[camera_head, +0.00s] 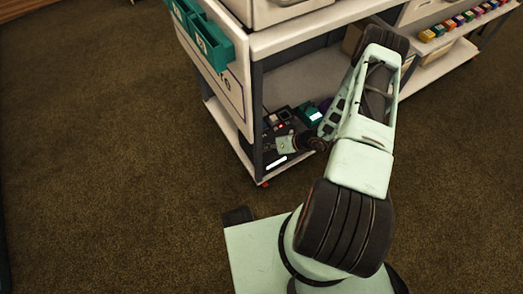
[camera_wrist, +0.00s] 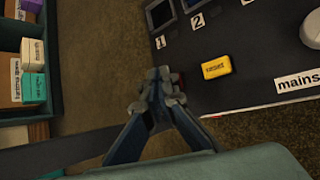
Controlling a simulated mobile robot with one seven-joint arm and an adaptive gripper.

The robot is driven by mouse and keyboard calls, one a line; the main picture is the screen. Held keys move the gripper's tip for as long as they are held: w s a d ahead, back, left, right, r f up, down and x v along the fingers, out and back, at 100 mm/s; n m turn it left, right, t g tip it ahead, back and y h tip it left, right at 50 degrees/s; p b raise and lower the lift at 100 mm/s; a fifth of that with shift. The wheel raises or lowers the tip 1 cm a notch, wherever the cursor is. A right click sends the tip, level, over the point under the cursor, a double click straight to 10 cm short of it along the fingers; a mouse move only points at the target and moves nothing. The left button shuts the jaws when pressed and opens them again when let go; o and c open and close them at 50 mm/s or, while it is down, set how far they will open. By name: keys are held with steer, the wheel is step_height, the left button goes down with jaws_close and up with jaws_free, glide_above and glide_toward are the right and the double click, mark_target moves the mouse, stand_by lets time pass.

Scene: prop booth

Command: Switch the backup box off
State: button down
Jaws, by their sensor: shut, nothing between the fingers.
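In the wrist view a dark panel (camera_wrist: 245,60) carries a yellow "reset" button (camera_wrist: 216,67), a "mains" label (camera_wrist: 298,81) and the printed numbers 1, 2 and 3. I cannot read any "backup" label, and no switch of that name is clear. My gripper (camera_wrist: 164,86) is shut and empty at the panel's left edge, left of the reset button. It hides part of that edge; a small red patch shows beside the fingertips. Whether they touch the panel I cannot tell. In the head view dark devices with a small red light (camera_head: 281,125) sit on the cart's low shelf, beside my wrist.
The cart (camera_head: 290,38) has a shelf above the devices and a dark corner post (camera_head: 257,110). Teal bins (camera_head: 208,42) hang on its side. A teal device (camera_head: 311,114) stands on the low shelf. Labelled boxes (camera_wrist: 33,55) show left in the wrist view. Carpet around is clear.

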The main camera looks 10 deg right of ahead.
steer(key=shift+f+b, duration=0.35)
steer(key=shift+f, duration=0.05)
steer(key=shift+s+r+p, duration=0.1)
steer(key=shift+r+p, duration=0.2)
steer(key=shift+r, duration=0.15)
step_height(320, 180, up, 6)
steer(key=p, duration=0.4)
steer(key=shift+p, duration=0.3)
stand_by(0.5)
